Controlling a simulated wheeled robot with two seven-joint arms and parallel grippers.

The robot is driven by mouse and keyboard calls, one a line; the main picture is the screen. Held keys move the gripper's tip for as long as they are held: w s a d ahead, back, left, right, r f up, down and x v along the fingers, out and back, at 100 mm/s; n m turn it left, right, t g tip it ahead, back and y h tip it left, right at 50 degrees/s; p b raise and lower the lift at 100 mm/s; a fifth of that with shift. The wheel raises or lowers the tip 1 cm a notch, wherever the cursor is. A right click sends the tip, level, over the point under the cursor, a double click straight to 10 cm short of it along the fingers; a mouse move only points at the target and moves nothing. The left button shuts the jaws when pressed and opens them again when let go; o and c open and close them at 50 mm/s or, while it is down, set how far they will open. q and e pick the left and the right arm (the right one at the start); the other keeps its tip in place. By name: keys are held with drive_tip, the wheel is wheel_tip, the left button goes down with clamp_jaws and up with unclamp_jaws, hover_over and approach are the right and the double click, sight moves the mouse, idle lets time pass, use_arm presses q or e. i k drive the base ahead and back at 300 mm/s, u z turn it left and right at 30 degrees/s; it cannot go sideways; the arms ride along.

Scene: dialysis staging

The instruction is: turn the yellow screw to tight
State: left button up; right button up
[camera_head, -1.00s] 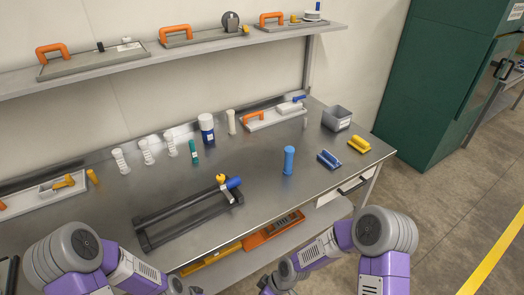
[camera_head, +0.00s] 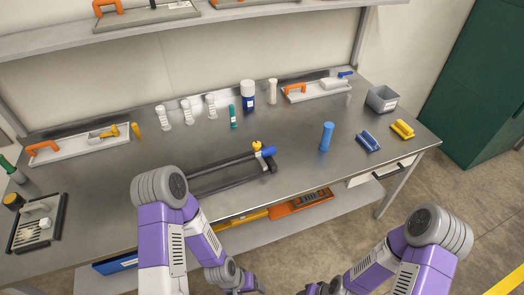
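The yellow screw (camera_head: 256,146) stands at the right end of a dark two-railed frame (camera_head: 215,186) on the steel bench. A blue cylindrical part (camera_head: 267,152) sits right beside it on the same end. The screw is small here, so I cannot tell how tight it is. My two purple and white arms reach down to the bottom edge of the head view, in front of the bench.
A blue cylinder (camera_head: 326,136) stands right of the frame, with blue (camera_head: 369,141) and yellow (camera_head: 402,129) clamp-like pieces beyond. Bottles, including a blue-and-white one (camera_head: 248,95), stand behind. A grey bin (camera_head: 382,99) is at the back right. Bench surface around the frame is mostly clear.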

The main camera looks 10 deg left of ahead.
sight(257, 145)
drive_tip(key=z, duration=1.4)
drive_tip(key=i, duration=1)
drive_tip(key=u, duration=2.55)
